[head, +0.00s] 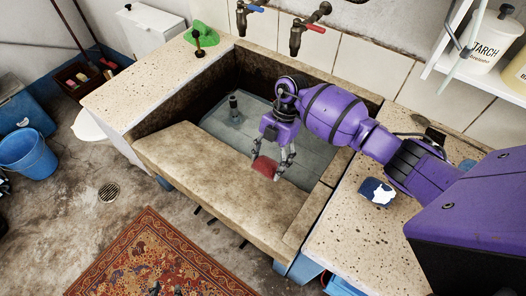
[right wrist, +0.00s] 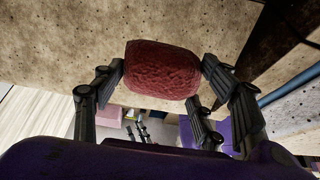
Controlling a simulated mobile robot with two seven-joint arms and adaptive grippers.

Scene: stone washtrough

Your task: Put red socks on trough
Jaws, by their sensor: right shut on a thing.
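The red socks (head: 264,166) are a dark red, rounded bundle, also seen in the right wrist view (right wrist: 163,70). My right gripper (head: 269,160) is shut on them, with its fingers on either side of the bundle in the right wrist view (right wrist: 163,74). In the head view they are over the stone trough (head: 205,165), near the inner edge of its sloping front slab. I cannot tell whether the bundle touches the stone. My left gripper is not in view.
Two taps (head: 306,30) are on the wall behind the trough. A dark upright fitting (head: 233,105) stands in the basin. A green cloth (head: 204,36) lies on the left ledge; a blue and white item (head: 377,191) lies on the right counter. The front slab is bare.

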